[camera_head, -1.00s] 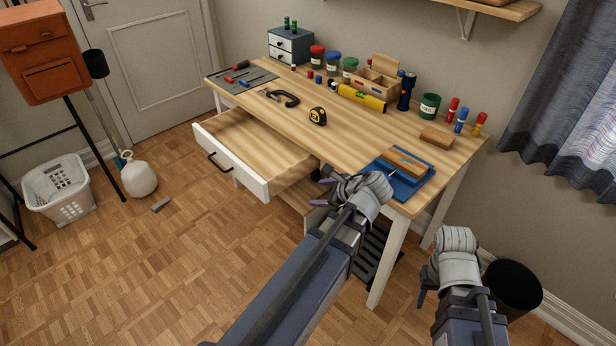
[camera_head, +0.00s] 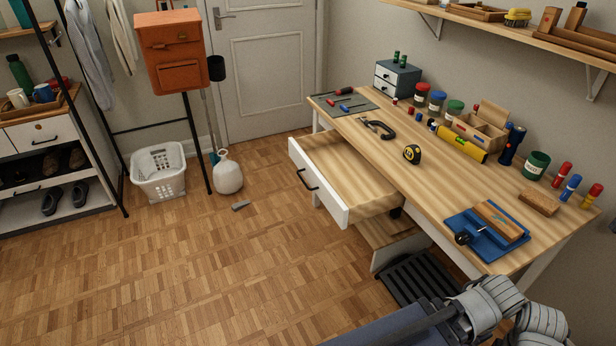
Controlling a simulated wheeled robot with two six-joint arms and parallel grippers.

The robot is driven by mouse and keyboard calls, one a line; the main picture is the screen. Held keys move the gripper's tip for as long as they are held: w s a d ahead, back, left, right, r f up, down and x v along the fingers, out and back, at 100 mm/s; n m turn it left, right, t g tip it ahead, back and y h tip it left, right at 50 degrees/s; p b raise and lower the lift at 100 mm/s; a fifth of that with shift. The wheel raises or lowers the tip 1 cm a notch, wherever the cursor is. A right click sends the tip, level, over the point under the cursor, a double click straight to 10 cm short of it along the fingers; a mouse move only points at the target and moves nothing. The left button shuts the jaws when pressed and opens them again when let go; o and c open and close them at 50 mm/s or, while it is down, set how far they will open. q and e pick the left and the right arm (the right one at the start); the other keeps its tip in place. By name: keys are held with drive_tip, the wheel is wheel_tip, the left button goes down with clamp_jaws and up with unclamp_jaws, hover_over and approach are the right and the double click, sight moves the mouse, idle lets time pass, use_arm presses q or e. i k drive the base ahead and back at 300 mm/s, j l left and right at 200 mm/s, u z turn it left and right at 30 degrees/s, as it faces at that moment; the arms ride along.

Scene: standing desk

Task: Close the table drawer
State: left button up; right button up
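The table drawer (camera_head: 318,181) stands pulled out from the left part of the wooden desk (camera_head: 455,195). Its front is white with a dark bar handle (camera_head: 307,179), and its inside looks empty. My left arm comes in along the bottom edge, with grey wrist parts at the lower right. Its fingers are not clearly visible.
Open parquet floor (camera_head: 215,270) lies in front of the drawer. A wooden step (camera_head: 393,240) and a black rack (camera_head: 425,280) are under the desk. A tape measure (camera_head: 411,154), clamp (camera_head: 378,129) and blue tray (camera_head: 484,236) lie on top. A white basket (camera_head: 160,172) stands further left.

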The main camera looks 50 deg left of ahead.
sight(352, 191)
drive_tip(key=u, duration=1.35)
drive_tip(key=i+l+u, duration=0.1)
drive_tip(key=u, duration=0.2)
drive_tip(key=i+l+u, duration=0.1)
drive_tip(key=u, duration=0.2)
drive_tip(key=i+l, duration=0.35)
